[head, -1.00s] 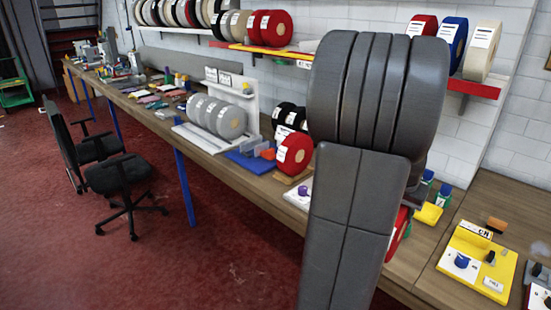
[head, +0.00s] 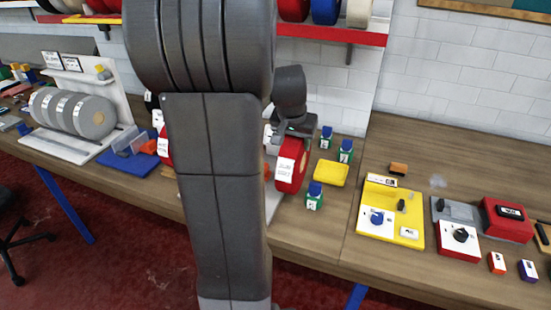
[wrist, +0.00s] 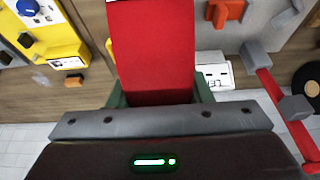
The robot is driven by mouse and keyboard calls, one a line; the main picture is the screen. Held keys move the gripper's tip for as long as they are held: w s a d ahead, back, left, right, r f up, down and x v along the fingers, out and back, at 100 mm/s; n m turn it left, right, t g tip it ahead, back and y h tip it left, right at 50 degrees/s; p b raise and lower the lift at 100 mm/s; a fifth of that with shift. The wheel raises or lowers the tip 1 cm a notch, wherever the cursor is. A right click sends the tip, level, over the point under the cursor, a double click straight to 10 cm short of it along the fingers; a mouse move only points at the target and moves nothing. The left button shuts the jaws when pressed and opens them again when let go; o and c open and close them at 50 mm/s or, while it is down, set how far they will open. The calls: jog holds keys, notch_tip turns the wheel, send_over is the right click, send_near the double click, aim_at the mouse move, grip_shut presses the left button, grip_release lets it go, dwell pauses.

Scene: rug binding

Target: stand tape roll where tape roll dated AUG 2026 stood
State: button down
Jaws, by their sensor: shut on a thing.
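A red tape roll with a white printed label (head: 290,166) is in my gripper, just right of my arm in the head view; the label's text is too small to read. The roll is upright, low over the bench; I cannot tell whether it touches anything below. In the wrist view the red roll (wrist: 155,45) fills the top middle, between the green fingers of my gripper (wrist: 158,96), which is shut on it. Several grey tape rolls with white labels (head: 72,112) stand in a row on a white rack (head: 112,62) at left. No AUG 2026 label is readable.
Right of the held roll are a yellow block (head: 331,173) and several green-and-blue bottles (head: 314,195). A yellow panel with a blue knob (head: 390,212) and a red-and-white switch box (head: 459,240) lie further right. A blue tray (head: 120,158) is at left. My arm hides the middle bench.

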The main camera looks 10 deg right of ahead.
notch_tip(320, 180, down, 8)
jog(key=shift+w+r+p, duration=0.1)
jog(key=shift+p, duration=0.25)
jog(key=shift+f+b, duration=0.25)
jog(key=shift+b, duration=0.05)
jog(key=c, duration=0.7)
grip_release()
jog(key=shift+r, duration=0.1)
